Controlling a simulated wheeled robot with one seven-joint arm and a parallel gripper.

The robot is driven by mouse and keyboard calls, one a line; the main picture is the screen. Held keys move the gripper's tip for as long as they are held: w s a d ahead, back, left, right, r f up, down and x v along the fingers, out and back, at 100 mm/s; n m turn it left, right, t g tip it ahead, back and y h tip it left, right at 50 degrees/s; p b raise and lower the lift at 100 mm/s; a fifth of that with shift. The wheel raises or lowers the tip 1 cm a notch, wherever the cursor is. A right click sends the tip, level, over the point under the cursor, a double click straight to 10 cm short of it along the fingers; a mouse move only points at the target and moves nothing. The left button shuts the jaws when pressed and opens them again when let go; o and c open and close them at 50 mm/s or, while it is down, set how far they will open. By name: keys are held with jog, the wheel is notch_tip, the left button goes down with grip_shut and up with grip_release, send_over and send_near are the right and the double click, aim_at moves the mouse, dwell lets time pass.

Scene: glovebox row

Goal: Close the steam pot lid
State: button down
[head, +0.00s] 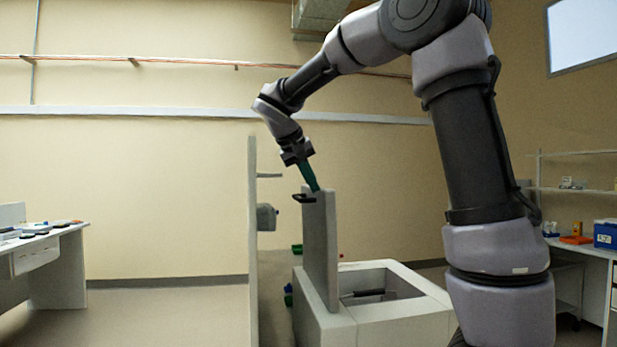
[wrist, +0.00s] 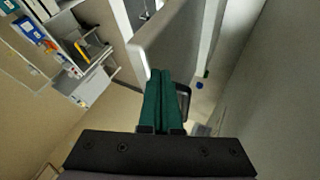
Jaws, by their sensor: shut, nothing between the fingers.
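The steam pot is a pale grey box (head: 400,325) on the floor side in the head view, with a dark inside showing. Its lid (head: 320,250) stands upright along the left side of the opening, so the pot is open. A dark handle (head: 304,198) sticks out to the left near the lid's top. My gripper (head: 315,187) has green fingers, is shut and empty, and points down at the lid's top edge. In the wrist view my gripper (wrist: 166,80) is beside the lid (wrist: 178,45), and the handle shows partly behind the fingers. I cannot tell whether they touch.
A tall thin panel (head: 253,240) stands just left of the pot, with a grey fitting (head: 266,217). A bench (head: 45,245) is at the far left. Shelves with a blue box (head: 606,235) are at the right. Open floor lies between the left bench and the panel.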

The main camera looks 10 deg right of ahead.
jog(key=shift+d, duration=0.1)
jog(key=d+f+m+y, duration=0.1)
jog(key=d+f+y, duration=0.25)
jog(key=d, duration=1.05)
jog(key=d+f+m+y, duration=0.15)
jog(key=d+y, duration=0.35)
jog(key=d, duration=0.8)
jog(key=d+f+y, duration=0.3)
jog(key=d+f, duration=0.2)
jog(key=f, duration=0.3)
jog(key=d+f+m+y, duration=0.1)
jog(key=d+f+y, duration=0.2)
jog(key=f, duration=0.5)
jog(key=d+f+y, duration=0.3)
jog(key=d+f, duration=0.3)
jog(key=f, duration=0.2)
jog(key=shift+d+f+t, duration=0.1)
jog(key=shift+d+t, duration=0.2)
jog(key=shift+d, duration=0.05)
jog(key=shift+s+f+m, duration=0.1)
jog(key=shift+f+m, duration=0.15)
jog(key=shift+f, duration=0.3)
